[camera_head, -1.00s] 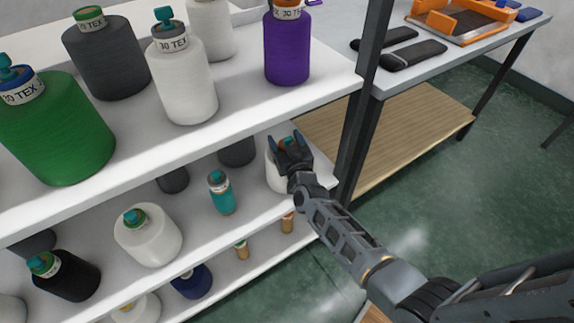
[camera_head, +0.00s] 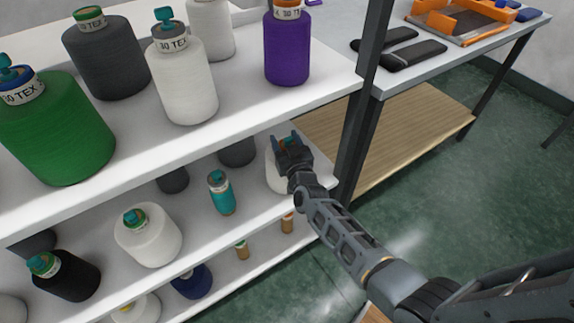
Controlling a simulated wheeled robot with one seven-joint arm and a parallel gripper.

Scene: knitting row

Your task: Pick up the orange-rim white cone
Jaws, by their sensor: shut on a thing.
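A white cone (camera_head: 277,178) stands at the right end of the middle shelf (camera_head: 250,203), close to the dark upright post. Its top shows a teal bit and some orange between my fingers; the rest of the top is hidden by my gripper. My gripper (camera_head: 286,143) reaches in from the lower right, over the cone, and is shut on its top. The cone appears to be still at shelf level; its base is partly hidden by my arm.
A dark post (camera_head: 362,120) stands just right of the cone. The upper shelf (camera_head: 240,105) with a purple cone (camera_head: 287,50) overhangs behind. A teal cone (camera_head: 221,193) and a white green-rim cone (camera_head: 148,236) stand to the left. Floor at right is free.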

